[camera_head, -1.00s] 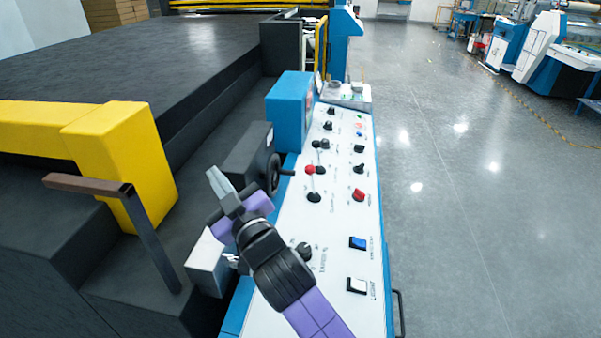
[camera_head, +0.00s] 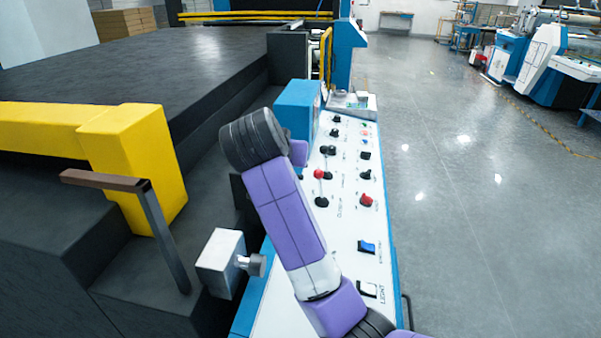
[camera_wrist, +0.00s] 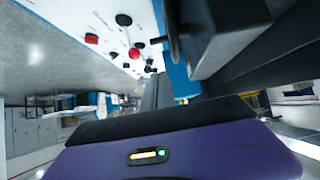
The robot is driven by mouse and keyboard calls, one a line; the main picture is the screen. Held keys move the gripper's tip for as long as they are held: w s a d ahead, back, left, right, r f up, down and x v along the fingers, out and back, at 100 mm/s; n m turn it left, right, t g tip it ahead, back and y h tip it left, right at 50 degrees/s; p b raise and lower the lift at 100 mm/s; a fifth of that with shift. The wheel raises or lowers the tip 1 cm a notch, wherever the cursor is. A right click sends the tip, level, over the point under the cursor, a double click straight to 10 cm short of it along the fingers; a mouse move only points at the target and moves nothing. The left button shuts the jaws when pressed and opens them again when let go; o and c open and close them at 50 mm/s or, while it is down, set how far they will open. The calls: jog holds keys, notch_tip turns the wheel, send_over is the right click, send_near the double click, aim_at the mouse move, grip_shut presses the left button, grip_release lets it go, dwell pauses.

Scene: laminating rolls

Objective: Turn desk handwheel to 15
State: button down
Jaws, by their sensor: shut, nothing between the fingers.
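The desk handwheel (camera_wrist: 172,32) is black and shows nearly edge-on at the top of the wrist view. It is mounted on the side of a dark box (camera_wrist: 232,28). In the head view my raised arm hides the wheel, and its reading cannot be seen. My gripper (camera_wrist: 156,92) is shut and empty; its purple body fills the bottom of the wrist view. The fingers show only as a dark grey piece below the wheel in that picture, apparently apart from it. In the head view the fingers are hidden behind my arm.
The white control desk (camera_head: 345,225) carries several knobs and switches, including a red knob (camera_head: 366,200) and a blue switch (camera_head: 366,246). A blue box (camera_head: 297,103) stands at its far left. A yellow guard (camera_head: 140,150) and a brown-topped lever (camera_head: 105,181) stand left. Open floor lies right.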

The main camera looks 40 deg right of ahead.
jog(key=shift+s+a+f+p+x, duration=0.2)
jog(key=shift+f+p+x, duration=0.25)
jog(key=shift+x, duration=1.6)
jog(key=shift+s+a+f+p+x, duration=0.1)
jog(key=shift+a+f+p+x, duration=0.25)
jog(key=shift+x, duration=1.75)
jog(key=shift+s+a+f+p+x, duration=0.2)
jog(key=shift+f+p+x, duration=0.25)
jog(key=shift+x, duration=1.6)
jog(key=shift+w, duration=0.25)
